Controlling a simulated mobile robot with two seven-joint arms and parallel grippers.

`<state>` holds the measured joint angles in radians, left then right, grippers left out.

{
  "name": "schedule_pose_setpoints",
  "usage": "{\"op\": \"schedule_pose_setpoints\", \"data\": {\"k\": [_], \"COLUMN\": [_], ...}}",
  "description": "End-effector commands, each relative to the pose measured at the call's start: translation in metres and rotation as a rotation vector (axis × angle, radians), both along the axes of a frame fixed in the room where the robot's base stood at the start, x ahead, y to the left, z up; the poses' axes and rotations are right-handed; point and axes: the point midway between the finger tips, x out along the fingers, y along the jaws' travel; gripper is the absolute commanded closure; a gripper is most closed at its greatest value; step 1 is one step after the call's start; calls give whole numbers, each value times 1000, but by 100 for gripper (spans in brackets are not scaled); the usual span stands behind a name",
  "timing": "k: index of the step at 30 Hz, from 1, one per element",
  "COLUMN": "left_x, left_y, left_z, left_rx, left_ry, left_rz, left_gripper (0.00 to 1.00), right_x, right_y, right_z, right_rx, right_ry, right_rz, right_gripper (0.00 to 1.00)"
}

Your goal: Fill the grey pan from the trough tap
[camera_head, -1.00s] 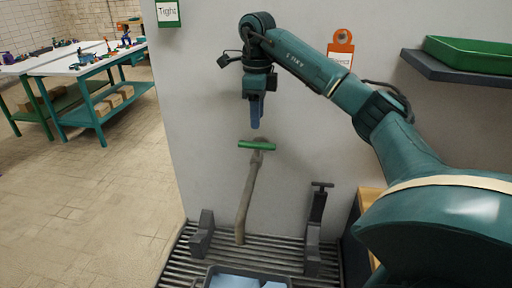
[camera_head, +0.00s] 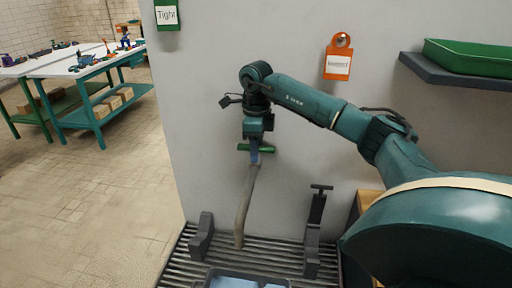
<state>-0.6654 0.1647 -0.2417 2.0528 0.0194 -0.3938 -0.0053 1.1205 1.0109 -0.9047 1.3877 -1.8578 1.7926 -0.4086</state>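The trough tap stands at the wall with a green bar handle (camera_head: 267,149) on top and a grey-brown pipe (camera_head: 245,205) running down toward the slatted trough (camera_head: 178,270). My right gripper (camera_head: 254,157) points down at the handle, its blue fingers overlapping the bar in the picture. Whether the fingers are apart or closed on the bar cannot be told. The grey pan (camera_head: 213,277) sits on the slats at the bottom edge, partly cut off, with pale blue inside. My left gripper is not in view.
Dark brackets stand on the slats left (camera_head: 202,237) and right (camera_head: 314,235) of the pipe. A dark shelf (camera_head: 450,74) with a green tray (camera_head: 470,57) is at upper right. Workbenches (camera_head: 85,66) stand far left beyond open floor.

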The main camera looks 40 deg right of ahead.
Motion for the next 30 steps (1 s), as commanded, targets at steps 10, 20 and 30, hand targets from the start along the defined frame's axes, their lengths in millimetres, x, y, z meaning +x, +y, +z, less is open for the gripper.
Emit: {"op": "schedule_pose_setpoints", "data": {"k": [10, 20, 30], "left_x": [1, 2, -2], "left_y": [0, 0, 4], "left_z": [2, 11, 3], "left_rx": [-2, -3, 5], "left_ry": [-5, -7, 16], "left_rz": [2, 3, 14], "left_gripper": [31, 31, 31], "right_x": [0, 0, 1], "right_y": [0, 0, 1], "right_z": [0, 3, 1], "right_rx": [0, 1, 1], "right_ry": [0, -1, -1], "right_rz": [0, 115, 271], "right_gripper": [95, 100, 100]}}
